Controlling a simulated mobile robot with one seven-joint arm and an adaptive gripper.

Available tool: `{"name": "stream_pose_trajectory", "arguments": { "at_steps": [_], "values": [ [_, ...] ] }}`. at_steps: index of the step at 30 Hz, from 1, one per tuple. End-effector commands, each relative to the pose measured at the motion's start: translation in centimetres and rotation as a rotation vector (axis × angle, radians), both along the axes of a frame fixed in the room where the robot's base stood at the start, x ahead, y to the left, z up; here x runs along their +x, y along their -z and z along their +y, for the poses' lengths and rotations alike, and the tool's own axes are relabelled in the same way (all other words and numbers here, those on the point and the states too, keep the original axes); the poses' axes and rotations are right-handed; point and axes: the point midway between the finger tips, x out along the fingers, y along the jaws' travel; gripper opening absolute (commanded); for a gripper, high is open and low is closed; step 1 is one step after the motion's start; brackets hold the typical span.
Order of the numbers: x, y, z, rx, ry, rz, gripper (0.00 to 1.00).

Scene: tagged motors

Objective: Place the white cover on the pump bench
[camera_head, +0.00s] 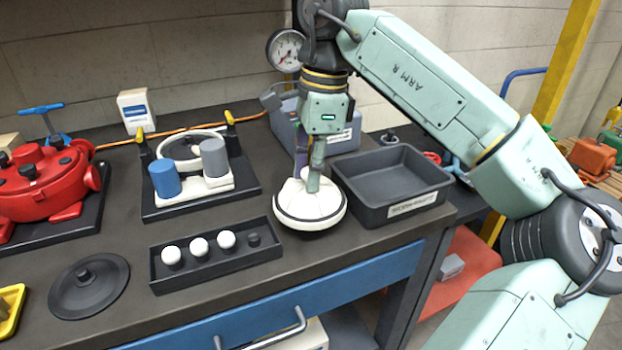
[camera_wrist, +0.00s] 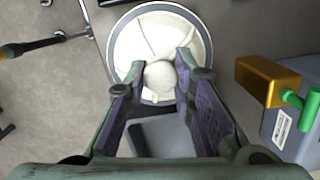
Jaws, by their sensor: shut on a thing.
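The white cover (camera_head: 310,208) is a round, ribbed white disc with a dark rim and a central knob. My gripper (camera_head: 308,184) is above it, shut on the knob. The wrist view shows the cover (camera_wrist: 152,35) between and beyond the fingers (camera_wrist: 160,78). It looks roughly level; I cannot tell whether it touches the bench top. The dark workbench (camera_head: 215,295) carries a red pump-like unit (camera_head: 40,180) at left and a black-based unit (camera_head: 245,182) with blue and grey cylinders. I cannot tell which is the pump bench.
A dark bin (camera_head: 415,205) stands close right of the cover. A rack (camera_head: 222,262) with three white-topped pegs and one dark peg lies front left. A black round lid (camera_head: 88,300) lies farther left. A grey box (camera_head: 345,135) and gauge (camera_head: 286,50) are behind.

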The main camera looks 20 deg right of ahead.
Motion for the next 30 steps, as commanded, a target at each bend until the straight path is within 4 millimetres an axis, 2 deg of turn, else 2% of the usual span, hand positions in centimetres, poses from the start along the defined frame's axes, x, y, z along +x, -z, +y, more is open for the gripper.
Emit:
{"name": "stream_pose_trajectory", "arguments": {
  "at_steps": [2,6,9,19,20,28,30],
  "values": [
    [0.9,0.0,-0.3,0.000,0.002,0.001,0.00],
    [0.6,2.5,-0.3,0.001,0.000,0.003,0.00],
    [0.6,3.4,-0.3,0.000,0.001,0.000,0.00],
    [0.6,4.0,-0.2,0.000,0.001,-0.001,0.00],
    [0.6,3.9,-0.2,0.000,0.001,0.000,0.24],
    [0.6,3.9,-0.2,-0.001,0.001,0.000,0.42],
    [0.6,3.9,-0.2,-0.001,0.001,0.000,0.43]
  ]
}}
